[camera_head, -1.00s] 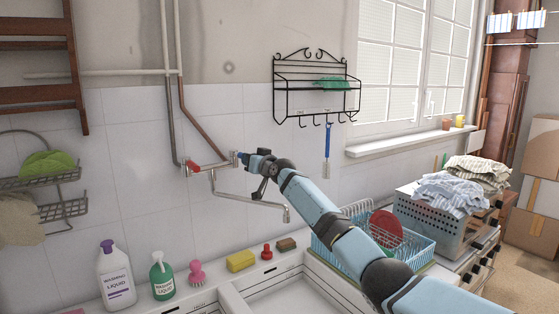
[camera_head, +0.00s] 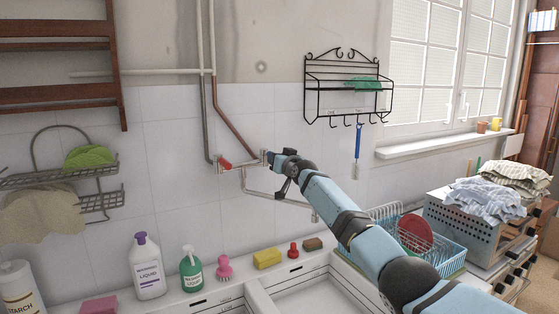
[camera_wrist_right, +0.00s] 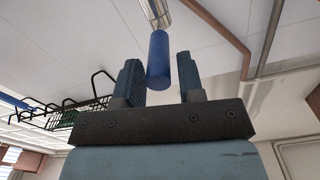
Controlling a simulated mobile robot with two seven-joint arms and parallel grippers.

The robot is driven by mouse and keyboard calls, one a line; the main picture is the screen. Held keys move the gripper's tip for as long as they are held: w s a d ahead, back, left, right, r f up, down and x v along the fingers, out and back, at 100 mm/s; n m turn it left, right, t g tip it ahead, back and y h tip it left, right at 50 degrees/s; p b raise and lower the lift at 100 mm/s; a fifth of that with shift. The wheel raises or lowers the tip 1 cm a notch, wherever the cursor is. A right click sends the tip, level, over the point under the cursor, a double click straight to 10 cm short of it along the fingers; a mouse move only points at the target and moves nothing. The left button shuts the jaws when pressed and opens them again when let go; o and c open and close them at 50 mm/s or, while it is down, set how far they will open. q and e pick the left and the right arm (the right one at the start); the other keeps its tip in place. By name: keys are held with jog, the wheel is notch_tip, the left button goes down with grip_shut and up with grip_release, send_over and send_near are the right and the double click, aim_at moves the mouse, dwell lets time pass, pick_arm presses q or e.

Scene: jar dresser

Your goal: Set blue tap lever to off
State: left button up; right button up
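The blue tap lever (camera_wrist_right: 159,62) is a short blue cylinder on a metal stem, seen in the right wrist view. It lies between the two fingers of my right gripper (camera_wrist_right: 160,75), which is open, with gaps visible on both sides. In the head view my right gripper (camera_head: 276,157) is at the right end of the wall tap (camera_head: 242,166) and hides most or all of the blue lever. The red tap lever (camera_head: 225,164) is on the left end of the tap. My left gripper is not in view.
A metal spout (camera_head: 280,198) extends below the tap, behind my right arm. A black wire rack (camera_head: 348,88) with a blue brush (camera_head: 357,143) hangs to the right. Bottles, including a white one (camera_head: 147,268), and sponges stand on the sink's back ledge.

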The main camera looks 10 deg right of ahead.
jog(key=shift+o, duration=0.9)
jog(key=shift+s, duration=0.1)
jog(key=shift+s, duration=0.6)
jog(key=b+v, duration=0.1)
jog(key=v, duration=1.1)
jog(key=shift+s, duration=0.25)
jog(key=shift+d, duration=0.15)
